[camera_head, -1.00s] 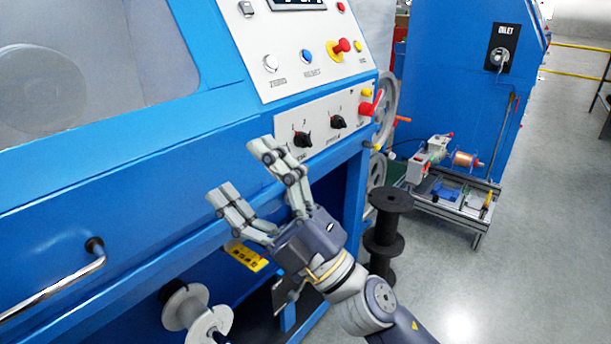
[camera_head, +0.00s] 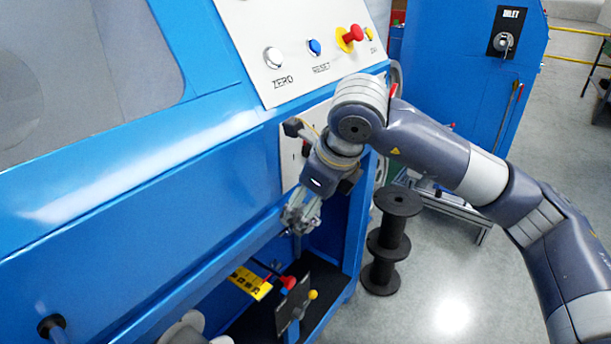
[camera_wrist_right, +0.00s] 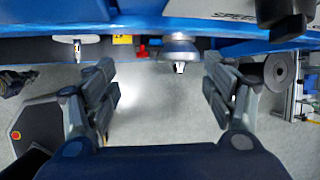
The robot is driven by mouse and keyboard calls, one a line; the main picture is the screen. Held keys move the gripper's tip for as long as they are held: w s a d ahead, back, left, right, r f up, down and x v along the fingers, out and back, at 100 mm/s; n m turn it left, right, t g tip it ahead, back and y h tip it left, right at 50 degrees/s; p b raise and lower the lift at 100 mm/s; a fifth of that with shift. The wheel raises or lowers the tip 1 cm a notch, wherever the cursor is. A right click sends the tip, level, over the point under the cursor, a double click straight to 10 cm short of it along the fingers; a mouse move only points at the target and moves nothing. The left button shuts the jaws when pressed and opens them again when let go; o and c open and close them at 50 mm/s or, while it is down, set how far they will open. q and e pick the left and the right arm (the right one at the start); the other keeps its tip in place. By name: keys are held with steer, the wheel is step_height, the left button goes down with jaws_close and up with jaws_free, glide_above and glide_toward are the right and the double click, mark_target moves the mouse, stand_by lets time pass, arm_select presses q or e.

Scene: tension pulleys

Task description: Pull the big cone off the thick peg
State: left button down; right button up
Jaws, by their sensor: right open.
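In the right wrist view, a grey metallic cone-shaped piece (camera_wrist_right: 180,46) with a pale tip hangs below the blue machine edge. It looks like the big cone, but I cannot make out the peg behind it. My right gripper (camera_wrist_right: 160,82) is open, its two fingers spread to either side and below this piece, with nothing between them. In the head view, the right gripper (camera_head: 299,217) is in front of the blue machine frame, pointing down and left. The cone cannot be told apart there.
The blue machine (camera_head: 150,190) fills the left and has a control panel (camera_head: 300,50) above my arm. A yellow label (camera_head: 250,283) and a red knob (camera_head: 288,282) are under the frame. A black reel (camera_head: 397,202) stands right.

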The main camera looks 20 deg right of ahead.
steer(key=shift+h, duration=0.4)
steer(key=x, duration=0.3)
steer(key=w+d+x, duration=0.1)
steer(key=x, duration=0.2)
steer(key=d+b+x, duration=0.1)
steer(key=x, duration=0.3)
steer(key=shift+w+r, duration=0.15)
steer(key=shift+w, duration=0.15)
arm_select(q)
steer(key=r, duration=0.1)
steer(key=w+r, duration=0.1)
steer(key=r, duration=0.1)
steer(key=shift+w, duration=0.2)
arm_select(e)
steer(key=c, duration=1.2)
